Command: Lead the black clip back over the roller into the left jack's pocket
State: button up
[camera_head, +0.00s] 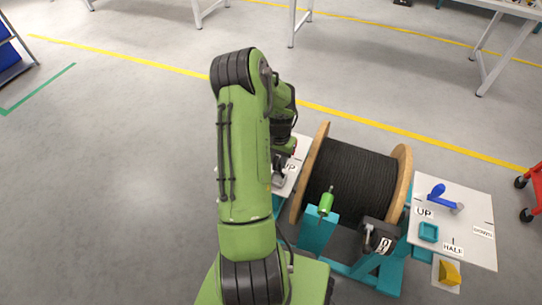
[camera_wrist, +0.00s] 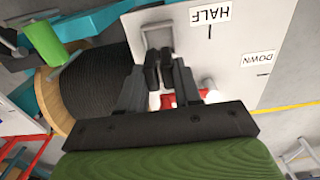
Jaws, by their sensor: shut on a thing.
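My gripper (camera_wrist: 160,72) is shut on a small black piece, apparently the black clip (camera_wrist: 152,68), which is hard to tell from the dark fingertips. The fingertips are at the near edge of a grey square pocket (camera_wrist: 146,36) on the left jack's white panel (camera_wrist: 230,75); whether the clip is in or above it I cannot tell. In the head view my gripper (camera_head: 280,174) is over this panel, partly hidden by my arm. The green roller (camera_head: 326,203) stands in front of the reel, and shows at upper left in the wrist view (camera_wrist: 45,43).
The black cable reel (camera_head: 352,170) with wooden flanges stands right of my arm. A red part (camera_wrist: 168,101) lies close behind my fingers. A yellow block (camera_head: 449,272) is in front.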

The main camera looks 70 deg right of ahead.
jog(key=shift+f+b, duration=0.45)
jog(key=shift+f, duration=0.15)
jog(key=shift+f+b, duration=2.2)
jog(key=shift+f, duration=0.8)
jog(key=o, duration=1.1)
jog(key=shift+o, duration=0.2)
notch_tip(320, 180, up, 16)
jog(key=p, duration=0.5)
jog(key=shift+f, duration=0.1)
